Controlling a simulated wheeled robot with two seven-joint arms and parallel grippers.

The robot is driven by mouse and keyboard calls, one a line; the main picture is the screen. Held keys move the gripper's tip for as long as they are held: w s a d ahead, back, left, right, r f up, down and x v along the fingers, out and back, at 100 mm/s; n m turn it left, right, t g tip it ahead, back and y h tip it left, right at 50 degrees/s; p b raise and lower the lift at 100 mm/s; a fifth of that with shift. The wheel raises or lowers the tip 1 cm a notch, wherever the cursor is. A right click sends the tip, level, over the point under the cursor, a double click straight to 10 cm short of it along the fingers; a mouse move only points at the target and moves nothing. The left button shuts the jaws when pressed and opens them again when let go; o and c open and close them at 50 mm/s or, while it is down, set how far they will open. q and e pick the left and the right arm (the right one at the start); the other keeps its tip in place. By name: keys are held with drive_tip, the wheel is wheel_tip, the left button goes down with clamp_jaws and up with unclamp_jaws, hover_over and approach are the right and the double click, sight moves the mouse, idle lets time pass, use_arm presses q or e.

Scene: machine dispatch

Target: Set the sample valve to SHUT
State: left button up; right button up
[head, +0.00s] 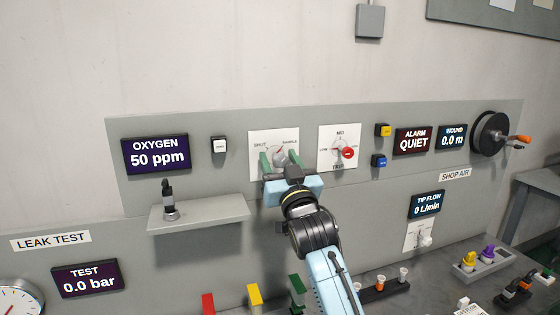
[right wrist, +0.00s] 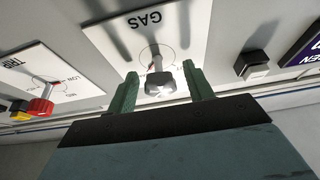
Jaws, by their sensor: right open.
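The sample valve is a grey knob (head: 281,158) on a white plate (head: 257,139), marked SHUT at upper left and SAMPLE at upper right. Its pointer seems to lean up and right, towards SAMPLE. In the right wrist view the knob (right wrist: 158,84) appears upside down on the plate marked GAS. My right gripper (head: 279,155) is open in front of the plate, its green fingers on either side of the knob. Gaps show between knob and fingers in the right wrist view (right wrist: 160,71). My right gripper hides the plate's lower part in the head view. My left gripper is not in view.
Right of the valve is a white plate with a red-tipped TRIP knob (head: 347,153). A white button (head: 219,145) is to its left, beside the OXYGEN display (head: 156,154) reading 50 ppm. A grey shelf (head: 225,209) with a dark fitting (head: 169,205) juts out at lower left.

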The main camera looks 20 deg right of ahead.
drive_tip(key=c, duration=1)
drive_tip(key=shift+o, duration=0.2)
